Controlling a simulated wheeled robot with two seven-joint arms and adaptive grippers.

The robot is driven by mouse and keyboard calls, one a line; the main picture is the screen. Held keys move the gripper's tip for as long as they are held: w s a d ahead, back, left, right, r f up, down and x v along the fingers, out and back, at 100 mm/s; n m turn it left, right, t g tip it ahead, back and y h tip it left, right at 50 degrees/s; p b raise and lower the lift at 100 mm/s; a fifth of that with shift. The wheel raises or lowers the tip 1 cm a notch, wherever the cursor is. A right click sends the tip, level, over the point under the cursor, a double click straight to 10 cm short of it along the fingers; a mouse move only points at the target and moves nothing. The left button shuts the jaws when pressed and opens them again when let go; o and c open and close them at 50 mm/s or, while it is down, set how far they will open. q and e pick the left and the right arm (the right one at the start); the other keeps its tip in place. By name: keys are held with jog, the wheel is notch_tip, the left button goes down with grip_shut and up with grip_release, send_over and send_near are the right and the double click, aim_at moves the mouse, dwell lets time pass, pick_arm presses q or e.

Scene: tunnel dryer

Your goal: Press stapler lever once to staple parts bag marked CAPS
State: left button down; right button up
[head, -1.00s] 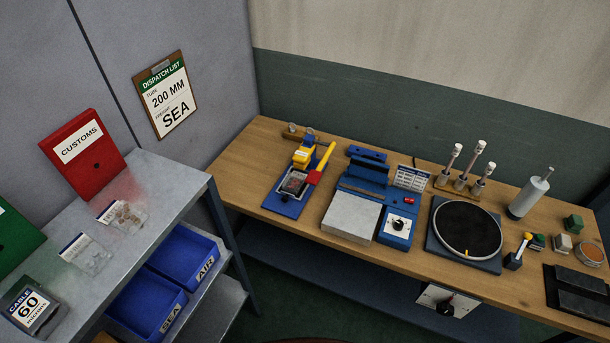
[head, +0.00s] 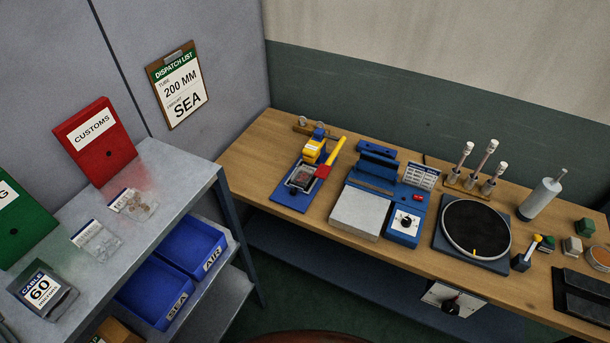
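A blue-based bench device (head: 290,197) with a yellow body (head: 314,150) and a long yellow lever (head: 337,148) stands at the left end of the wooden bench; it looks like the stapler. The lever is raised at a slant, with a red block (head: 323,171) at its lower end. A small dark item lies in the frame on the blue base; I cannot tell what it is. Two clear parts bags, one with brownish pieces (head: 138,206) and one with pale pieces (head: 97,239), lie on the grey table. Their labels are too small to read. Neither gripper is in view.
On the grey table (head: 172,178) are a red CUSTOMS box (head: 95,150), a green box (head: 20,225) and a CABLE 60 pack (head: 42,295). Blue AIR (head: 190,245) and SEA (head: 150,290) bins sit below. Right of the device are a blue-white machine (head: 357,213) and a turntable (head: 474,228).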

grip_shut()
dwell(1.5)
